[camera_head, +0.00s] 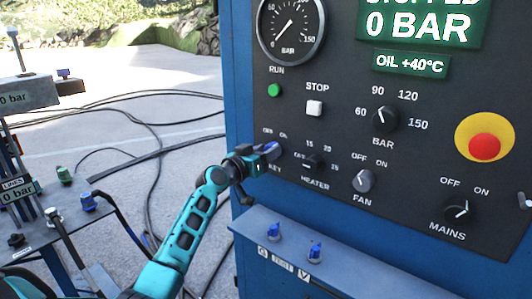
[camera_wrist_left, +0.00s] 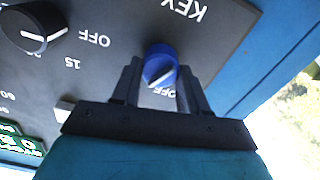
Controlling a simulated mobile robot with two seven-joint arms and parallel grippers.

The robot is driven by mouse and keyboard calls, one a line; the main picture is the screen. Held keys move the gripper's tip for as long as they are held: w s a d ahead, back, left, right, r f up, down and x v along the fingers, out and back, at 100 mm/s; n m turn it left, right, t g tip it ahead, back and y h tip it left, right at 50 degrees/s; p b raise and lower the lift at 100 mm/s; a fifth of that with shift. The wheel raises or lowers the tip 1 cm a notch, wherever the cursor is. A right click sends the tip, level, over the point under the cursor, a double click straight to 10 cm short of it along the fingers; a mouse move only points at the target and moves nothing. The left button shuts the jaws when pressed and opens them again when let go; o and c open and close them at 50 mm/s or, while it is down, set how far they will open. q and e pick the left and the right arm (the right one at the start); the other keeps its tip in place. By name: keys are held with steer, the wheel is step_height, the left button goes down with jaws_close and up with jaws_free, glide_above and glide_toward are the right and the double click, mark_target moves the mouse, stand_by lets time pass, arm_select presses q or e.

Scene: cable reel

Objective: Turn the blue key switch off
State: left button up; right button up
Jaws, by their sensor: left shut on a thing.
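The blue key switch (camera_head: 272,151) is at the left edge of the dark control panel, above the "KEY" label and left of the heater knob. In the left wrist view the blue knob (camera_wrist_left: 160,66) sits between my two fingers, with a white pointer line on its face. My left gripper (camera_head: 258,155) reaches in from the left and is shut on the blue knob. The fingers also show in the left wrist view (camera_wrist_left: 160,85), one on each side of it. The gripper partly hides the key's labels in the head view. My right gripper is in neither view.
The heater knob (camera_head: 313,163) is close right of the key, with the fan knob (camera_head: 363,181) and mains knob (camera_head: 457,213) further right. A red emergency button (camera_head: 485,147) is at right. A ledge (camera_head: 330,250) with blue valves juts out below.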

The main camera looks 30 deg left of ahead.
arm_select(q)
steer(key=n+p, duration=0.2)
steer(key=n, duration=0.9)
steer(key=shift+a+f+n, duration=0.1)
steer(key=shift+a+n, duration=0.05)
steer(key=shift+n, duration=0.15)
stand_by(0.5)
steer(key=o, duration=1.1)
steer(key=shift+c, duration=0.2)
steer(key=s+a, duration=0.1)
steer(key=s, duration=1.2)
steer(key=shift+w, duration=0.1)
